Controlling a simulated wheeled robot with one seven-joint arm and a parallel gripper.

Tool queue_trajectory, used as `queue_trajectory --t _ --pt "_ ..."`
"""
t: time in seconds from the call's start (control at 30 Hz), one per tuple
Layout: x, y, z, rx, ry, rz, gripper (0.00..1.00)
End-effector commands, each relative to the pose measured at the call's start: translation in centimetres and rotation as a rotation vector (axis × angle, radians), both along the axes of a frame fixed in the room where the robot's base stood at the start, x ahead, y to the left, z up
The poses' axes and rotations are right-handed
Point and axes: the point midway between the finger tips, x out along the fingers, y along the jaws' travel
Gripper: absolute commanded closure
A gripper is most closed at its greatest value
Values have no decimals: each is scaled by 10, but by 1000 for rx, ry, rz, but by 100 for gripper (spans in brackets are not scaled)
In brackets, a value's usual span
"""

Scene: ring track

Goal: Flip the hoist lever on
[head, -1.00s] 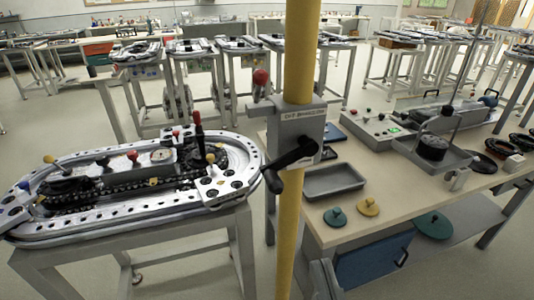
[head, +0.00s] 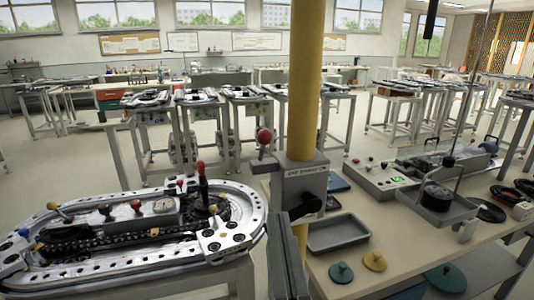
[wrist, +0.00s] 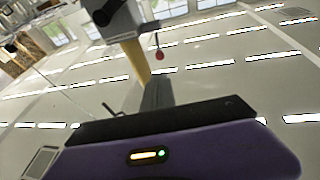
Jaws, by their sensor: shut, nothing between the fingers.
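A grey box (head: 303,184) is fixed to a yellow post (head: 305,80); its label is too small to read surely. A thin lever with a red ball (head: 264,136) stands upright at its left side, apparently the hoist lever. A black crank handle (head: 305,206) is on the box's front, partly hidden. The wrist view is upside down: it shows the box (wrist: 120,20), the yellow post (wrist: 136,62) and the red ball (wrist: 159,57). My gripper (wrist: 157,84) appears there as grey fingers, shut and empty, beyond my purple wrist housing. It looks apart from the red ball.
An oval track (head: 130,240) with upright coloured-knob levers stands on a stand at left. A bench at right holds a grey tray (head: 338,233), knobbed discs (head: 375,261) and a control box (head: 385,178). The air left of the post is free above the track.

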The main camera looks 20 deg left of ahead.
Motion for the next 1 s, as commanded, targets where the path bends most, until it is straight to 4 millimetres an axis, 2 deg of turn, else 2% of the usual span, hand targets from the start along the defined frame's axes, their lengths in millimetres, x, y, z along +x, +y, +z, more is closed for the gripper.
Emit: queue_trajectory --t 0.33,0.57,1.0 --pt "3 1 0 0 -1 0 100" --pt "19 8 4 3 -4 0 100" --pt "93 38 32 -1 -3 -1 100"
